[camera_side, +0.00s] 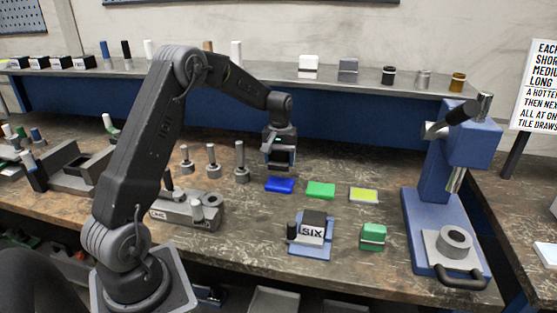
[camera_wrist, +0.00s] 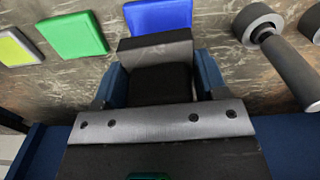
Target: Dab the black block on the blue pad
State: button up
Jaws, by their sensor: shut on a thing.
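My gripper (camera_side: 279,158) hangs over the bench in the side view, pointing down. It is shut on a black block (camera_wrist: 160,84), whose dark face and greyer far part show between the blue fingers in the wrist view. In the side view the block (camera_side: 281,167) is largely hidden by the gripper. The blue pad (camera_side: 279,185) lies flat on the bench just below and in front of the gripper. It also shows in the wrist view (camera_wrist: 158,15), partly covered by the block. The block looks apart from the pad, though the height is hard to tell.
A green pad (camera_side: 320,190) and a yellow pad (camera_side: 363,195) lie to the right of the blue one. Upright grey pegs (camera_side: 241,160) stand close on the left.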

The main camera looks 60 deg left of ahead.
aim_at(280, 183)
jog(key=shift+f, duration=2.6)
jog(key=shift+f, duration=0.55)
jog(key=shift+r, duration=3.55)
jog(key=shift+d, duration=0.1)
